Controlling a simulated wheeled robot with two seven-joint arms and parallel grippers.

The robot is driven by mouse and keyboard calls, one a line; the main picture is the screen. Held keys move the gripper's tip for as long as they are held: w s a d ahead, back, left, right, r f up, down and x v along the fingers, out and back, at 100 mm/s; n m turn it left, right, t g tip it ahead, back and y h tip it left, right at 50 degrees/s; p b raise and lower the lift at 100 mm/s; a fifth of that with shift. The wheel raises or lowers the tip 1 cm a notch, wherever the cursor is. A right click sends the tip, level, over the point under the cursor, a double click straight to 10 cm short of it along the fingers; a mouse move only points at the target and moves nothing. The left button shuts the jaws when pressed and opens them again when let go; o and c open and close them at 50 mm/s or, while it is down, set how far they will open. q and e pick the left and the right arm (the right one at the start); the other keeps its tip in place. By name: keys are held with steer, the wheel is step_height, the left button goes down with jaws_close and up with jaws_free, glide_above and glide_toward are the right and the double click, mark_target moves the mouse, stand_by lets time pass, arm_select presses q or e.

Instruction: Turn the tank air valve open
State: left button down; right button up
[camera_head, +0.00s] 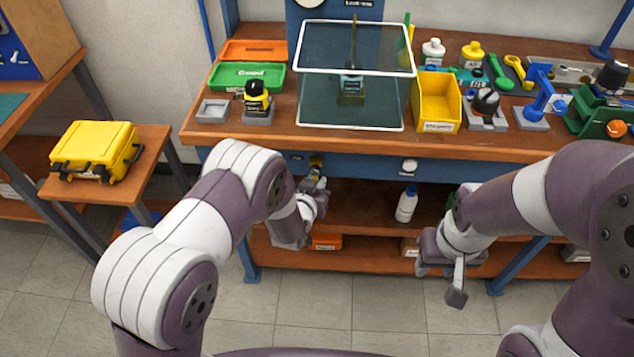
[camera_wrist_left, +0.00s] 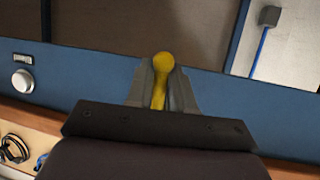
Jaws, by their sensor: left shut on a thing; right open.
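The tank air valve shows as a yellow handle (camera_wrist_left: 161,72) on the blue front panel of the bench. In the left wrist view my left gripper (camera_wrist_left: 160,88) is shut on this handle, with one grey finger on each side of it. In the head view the valve (camera_head: 316,161) shows as a small yellowish part on the blue panel, just above my left gripper (camera_head: 318,186). The arm hides part of that area. My right gripper (camera_head: 455,275) is open and empty in front of the lower shelf, apart from the bench.
A white knob (camera_head: 409,166) sits on the blue panel to the right; a round knob (camera_wrist_left: 23,80) shows in the wrist view. A glass-sided enclosure (camera_head: 352,100), a yellow bin (camera_head: 436,100) and tools stand on the bench top. A white bottle (camera_head: 406,204) stands on the shelf below.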

stand_by(0.4)
arm_select(q)
steer(key=c, duration=1.1)
jaws_free()
steer(key=p+v, duration=0.1)
steer(key=v, duration=1.1)
steer(key=shift+s+a+r+p, duration=0.1)
steer(key=shift+s+p, duration=0.2)
